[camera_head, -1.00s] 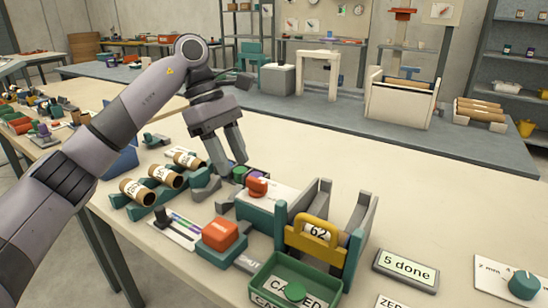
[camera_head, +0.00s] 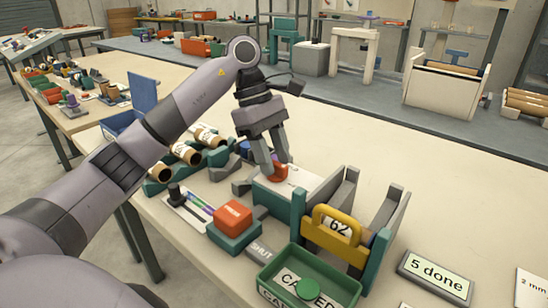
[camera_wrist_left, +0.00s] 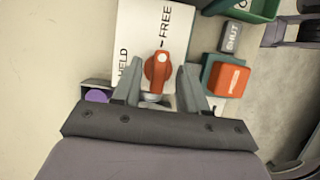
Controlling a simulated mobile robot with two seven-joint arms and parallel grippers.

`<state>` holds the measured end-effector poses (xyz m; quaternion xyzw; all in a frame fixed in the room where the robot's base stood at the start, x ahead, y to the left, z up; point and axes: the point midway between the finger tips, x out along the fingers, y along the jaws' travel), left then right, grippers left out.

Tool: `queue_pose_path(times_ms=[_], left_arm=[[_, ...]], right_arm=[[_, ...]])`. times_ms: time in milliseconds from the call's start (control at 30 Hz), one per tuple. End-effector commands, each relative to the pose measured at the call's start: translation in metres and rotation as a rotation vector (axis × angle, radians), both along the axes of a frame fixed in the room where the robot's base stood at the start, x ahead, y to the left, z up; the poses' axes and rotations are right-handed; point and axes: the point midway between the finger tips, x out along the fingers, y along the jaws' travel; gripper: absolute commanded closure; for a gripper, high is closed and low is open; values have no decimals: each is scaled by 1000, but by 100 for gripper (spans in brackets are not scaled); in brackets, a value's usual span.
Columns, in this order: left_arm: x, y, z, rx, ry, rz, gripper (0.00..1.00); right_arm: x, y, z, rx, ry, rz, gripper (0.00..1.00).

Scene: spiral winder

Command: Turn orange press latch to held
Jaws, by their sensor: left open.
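The orange press latch (camera_head: 279,171) is a small knob on a white-topped teal block beside the winder. In the left wrist view the latch (camera_wrist_left: 157,72) stands on a white plate (camera_wrist_left: 142,28) marked HELD and FREE, with its narrow end pointing toward FREE. My left gripper (camera_head: 270,170) is open, pointing down at the latch. In the left wrist view its fingers (camera_wrist_left: 157,90) lie on either side of the latch's near end; I cannot tell whether they touch it. My right gripper is not in view.
An orange PRESS button (camera_head: 233,215) on a teal base stands near the latch block. A green tray (camera_head: 343,291) is in front. Cardboard tubes (camera_head: 186,153) lie on a rack at left.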

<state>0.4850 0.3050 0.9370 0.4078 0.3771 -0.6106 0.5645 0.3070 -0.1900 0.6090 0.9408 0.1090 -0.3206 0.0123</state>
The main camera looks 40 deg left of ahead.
Motion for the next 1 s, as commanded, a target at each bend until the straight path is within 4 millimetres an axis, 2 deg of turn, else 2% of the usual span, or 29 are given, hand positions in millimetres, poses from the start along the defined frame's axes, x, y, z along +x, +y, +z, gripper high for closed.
queue_pose_path(times_ms=[267, 367, 400, 767, 1000], left_arm=[[0, -1, -2, 0, 0, 0, 57], [0, -1, -2, 0, 0, 0, 87], [0, -1, -2, 0, 0, 0, 100], [-1, -1, -2, 1, 0, 26, 100], [-1, 0, -2, 3, -1, 147, 100]], right_arm=[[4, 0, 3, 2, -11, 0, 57], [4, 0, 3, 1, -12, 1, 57], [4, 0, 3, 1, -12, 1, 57], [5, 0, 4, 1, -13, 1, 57], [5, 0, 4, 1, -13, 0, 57]])
